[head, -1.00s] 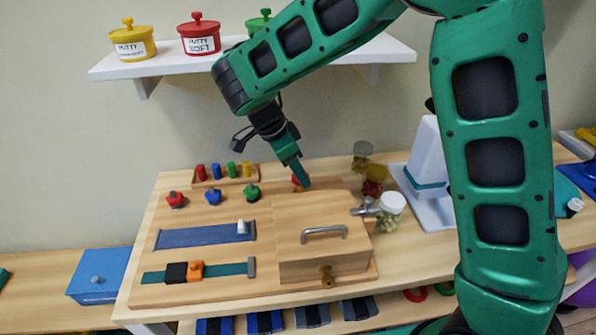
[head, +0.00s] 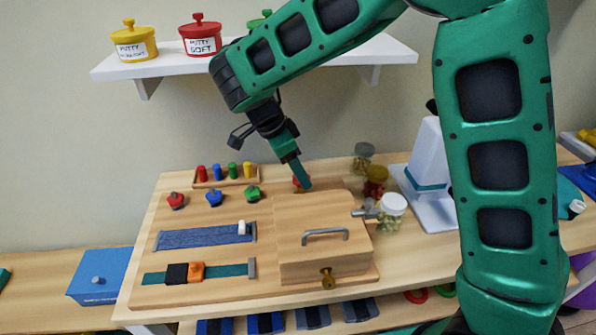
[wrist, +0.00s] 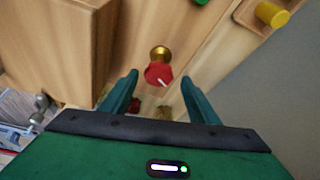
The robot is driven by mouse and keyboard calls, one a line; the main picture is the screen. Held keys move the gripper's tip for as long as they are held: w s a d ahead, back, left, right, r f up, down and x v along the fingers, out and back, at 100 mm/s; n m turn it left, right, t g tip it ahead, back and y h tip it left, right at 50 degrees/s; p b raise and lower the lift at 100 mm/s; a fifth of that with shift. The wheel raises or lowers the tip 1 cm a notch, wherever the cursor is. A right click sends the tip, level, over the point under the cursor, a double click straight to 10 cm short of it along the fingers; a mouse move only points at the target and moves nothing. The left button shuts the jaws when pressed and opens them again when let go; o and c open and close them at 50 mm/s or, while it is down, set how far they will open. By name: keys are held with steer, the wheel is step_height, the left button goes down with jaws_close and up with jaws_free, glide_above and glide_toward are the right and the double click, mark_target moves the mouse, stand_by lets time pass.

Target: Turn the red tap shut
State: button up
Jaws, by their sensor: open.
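The red tap (wrist: 158,75) is a red knob with a white line on a brass base (wrist: 160,53). It stands on the wooden board, just past the fingertips in the wrist view. In the head view only a bit of its red (head: 297,181) shows, beside the wooden box and partly hidden by my fingers. My gripper (head: 304,182) points down at it. In the wrist view my gripper (wrist: 158,86) is open, with one finger to each side of the knob's line and nothing between them. I cannot tell how far the fingertips are from the knob.
A wooden box (head: 305,260) with a metal handle stands close to the tap. Red, blue and green knobs (head: 213,198) and a peg rack (head: 226,181) lie left. Jars (head: 389,215) stand right. A shelf (head: 170,66) with putty pots hangs behind the arm.

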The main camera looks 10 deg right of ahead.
steer(key=w+v, duration=0.1)
steer(key=v, duration=0.8)
steer(key=shift+s+r, duration=0.35)
steer(key=shift+s, duration=0.1)
steer(key=shift+a, duration=0.1)
steer(key=s+d+n+t+y, duration=0.35)
steer(key=d+n+y, duration=0.25)
steer(key=n, duration=1.2)
steer(key=x, duration=1)
steer(key=shift+s+d+f, duration=0.15)
steer(key=shift+f, duration=0.3)
steer(key=shift+g+h, duration=0.25)
steer(key=shift+h, duration=0.05)
steer(key=c, duration=1)
